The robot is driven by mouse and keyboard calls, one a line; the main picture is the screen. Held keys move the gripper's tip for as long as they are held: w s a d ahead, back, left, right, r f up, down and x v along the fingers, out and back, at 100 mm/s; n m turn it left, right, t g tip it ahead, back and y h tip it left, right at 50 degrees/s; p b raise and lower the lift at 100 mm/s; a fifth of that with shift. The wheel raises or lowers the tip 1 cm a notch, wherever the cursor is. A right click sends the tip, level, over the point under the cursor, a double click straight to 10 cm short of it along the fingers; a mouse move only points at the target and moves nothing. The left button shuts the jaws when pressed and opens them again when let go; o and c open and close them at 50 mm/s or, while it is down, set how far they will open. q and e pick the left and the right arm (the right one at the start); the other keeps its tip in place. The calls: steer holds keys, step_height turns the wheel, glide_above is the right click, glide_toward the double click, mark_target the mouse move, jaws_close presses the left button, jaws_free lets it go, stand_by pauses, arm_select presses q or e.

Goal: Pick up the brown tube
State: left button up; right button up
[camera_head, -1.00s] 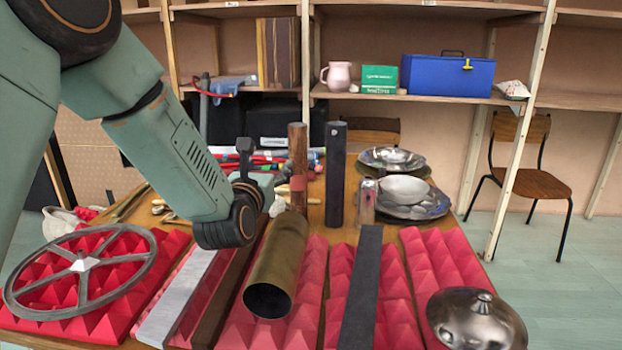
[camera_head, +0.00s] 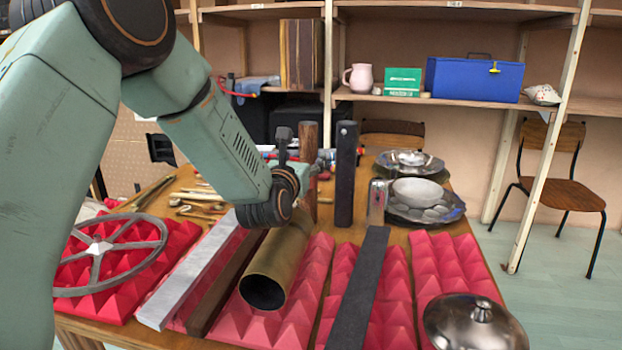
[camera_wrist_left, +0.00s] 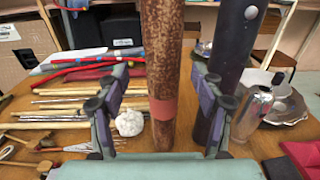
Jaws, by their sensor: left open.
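The brown tube (camera_head: 309,146) stands upright at the back of the table, rusty and mottled. It also shows in the left wrist view (camera_wrist_left: 163,55), with a red band low on it. My left gripper (camera_wrist_left: 160,108) is open, with one finger on each side of the tube in that picture. I cannot tell whether the tube is fully between the fingertips or just beyond them. No contact shows. My right gripper is not in view.
A dark upright tube (camera_head: 345,172) stands close to the right of the brown tube, near my right finger. A shiny metal bottle (camera_wrist_left: 252,112) stands beyond it. A white lump (camera_wrist_left: 129,122) and several sticks lie left. A brass tube (camera_head: 270,268) lies on red foam in front.

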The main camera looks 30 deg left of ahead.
arm_select(q)
steer(key=x, duration=0.2)
steer(key=b+x, duration=0.1)
steer(key=x, duration=0.1)
steer(key=shift+d, duration=0.25)
jaws_close()
stand_by(0.5)
steer(key=shift+r, duration=0.15)
